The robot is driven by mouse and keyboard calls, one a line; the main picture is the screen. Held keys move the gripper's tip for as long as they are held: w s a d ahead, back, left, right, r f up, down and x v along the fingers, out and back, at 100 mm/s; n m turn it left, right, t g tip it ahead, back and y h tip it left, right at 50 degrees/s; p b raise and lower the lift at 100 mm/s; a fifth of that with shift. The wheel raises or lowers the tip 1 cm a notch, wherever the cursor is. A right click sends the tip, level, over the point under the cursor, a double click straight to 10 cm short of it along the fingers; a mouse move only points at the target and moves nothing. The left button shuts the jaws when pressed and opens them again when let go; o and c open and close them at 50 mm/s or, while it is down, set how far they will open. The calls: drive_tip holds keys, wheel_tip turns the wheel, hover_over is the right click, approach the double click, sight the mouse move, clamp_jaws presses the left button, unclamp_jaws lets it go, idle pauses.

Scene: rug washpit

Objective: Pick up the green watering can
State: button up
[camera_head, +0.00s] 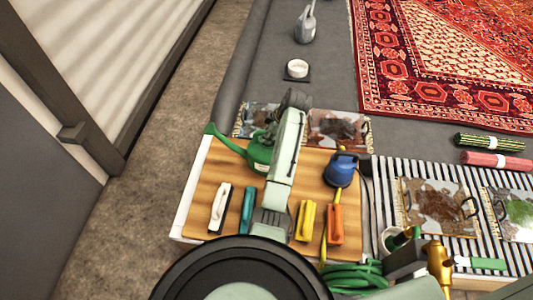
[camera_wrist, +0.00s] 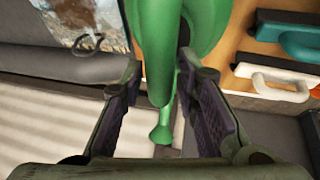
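The green watering can (camera_head: 258,153) stands on a wooden board (camera_head: 200,190), its spout pointing to the upper left in the head view. My arm covers its right part there.
Brushes in white (camera_head: 220,207), teal (camera_head: 248,209), yellow (camera_head: 306,221) and orange (camera_head: 335,224) lie on the board. Rug samples (camera_head: 339,128) lie behind the can. The floor left of the board is clear.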

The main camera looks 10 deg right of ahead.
clamp_jaws()
idle(0.6)
drive_tip(key=shift+w+r, duration=0.1)
drive_tip(key=shift+r, duration=0.05)
